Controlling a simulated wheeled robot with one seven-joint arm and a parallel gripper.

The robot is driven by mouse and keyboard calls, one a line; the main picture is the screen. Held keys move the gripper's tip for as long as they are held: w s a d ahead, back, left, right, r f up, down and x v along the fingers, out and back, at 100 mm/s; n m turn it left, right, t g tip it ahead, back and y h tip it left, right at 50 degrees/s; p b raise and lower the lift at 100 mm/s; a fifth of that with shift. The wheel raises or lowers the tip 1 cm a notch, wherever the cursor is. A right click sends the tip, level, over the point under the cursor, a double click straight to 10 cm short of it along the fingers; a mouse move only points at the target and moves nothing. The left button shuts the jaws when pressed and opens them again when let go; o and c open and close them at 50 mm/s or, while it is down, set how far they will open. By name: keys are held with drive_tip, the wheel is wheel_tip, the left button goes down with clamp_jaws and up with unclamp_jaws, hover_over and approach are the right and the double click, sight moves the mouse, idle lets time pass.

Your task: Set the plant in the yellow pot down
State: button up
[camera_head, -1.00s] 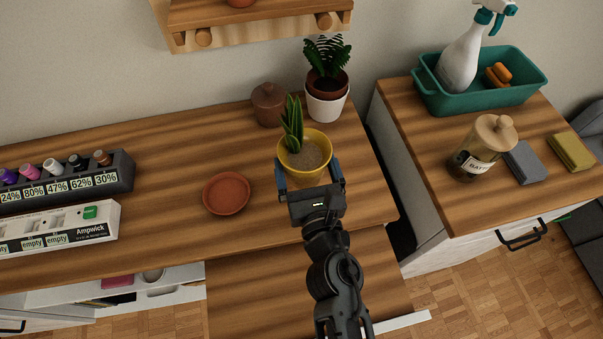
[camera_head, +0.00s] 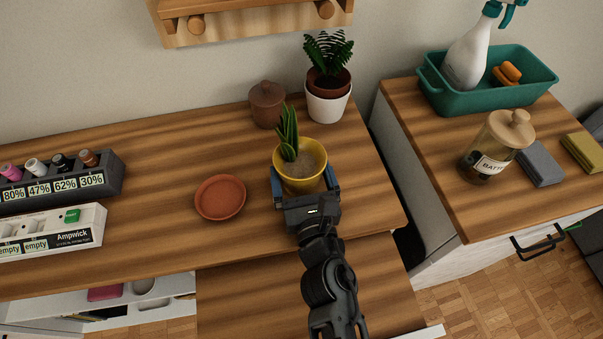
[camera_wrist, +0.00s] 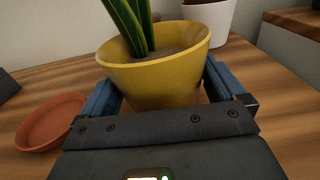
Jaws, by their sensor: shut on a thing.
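The yellow pot (camera_head: 301,180) holds pale soil and an upright green plant (camera_head: 289,135). My gripper (camera_head: 305,183) is shut on the yellow pot, with one blue finger on each side of it. In the wrist view the yellow pot (camera_wrist: 160,77) fills the middle between the fingers and looks slightly tilted. Its base is hidden behind my gripper, so I cannot tell whether it touches the desk. A terracotta saucer (camera_head: 220,197) lies empty on the desk to the left of the pot; it also shows in the wrist view (camera_wrist: 50,122).
A fern in a white pot (camera_head: 328,106) and a lidded brown jar (camera_head: 267,104) stand behind. A charger rack (camera_head: 60,190) and a power strip (camera_head: 50,236) are at the left. A gap separates the desk (camera_head: 160,170) from the right cabinet, which holds a teal bin (camera_head: 490,98) and battery jar (camera_head: 497,147).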

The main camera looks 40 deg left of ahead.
drive_tip(key=o, duration=1.2)
drive_tip(key=shift+f, duration=0.15)
drive_tip(key=shift+c, duration=0.2)
drive_tip(key=shift+r, duration=0.2)
drive_tip(key=v, duration=1.2)
